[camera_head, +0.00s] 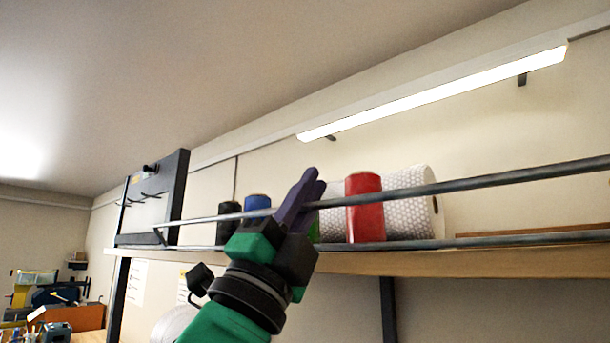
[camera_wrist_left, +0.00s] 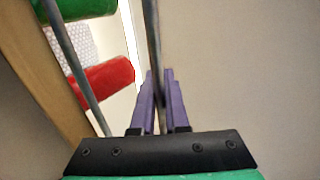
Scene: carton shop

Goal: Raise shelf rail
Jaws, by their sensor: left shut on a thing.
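The shelf rail (camera_head: 400,193) is a grey metal bar that runs along the front of the high shelf, above a second lower bar (camera_head: 475,241). My left gripper (camera_head: 301,200), with purple fingers, reaches up from below and is shut on the upper rail. In the left wrist view the rail (camera_wrist_left: 153,40) passes between the two purple fingers (camera_wrist_left: 160,98), and the lower bar (camera_wrist_left: 75,65) lies apart to the left. The rail's left end is by the dark end panel. My right gripper does not show.
The wooden shelf (camera_head: 350,262) holds a red roll (camera_head: 365,208), a blue roll (camera_head: 257,202), a black roll (camera_head: 228,222), a partly hidden green roll and a bubble-wrap roll (camera_head: 410,185). A dark end panel (camera_head: 160,200) stands at left. A lit lamp (camera_head: 440,92) hangs above.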

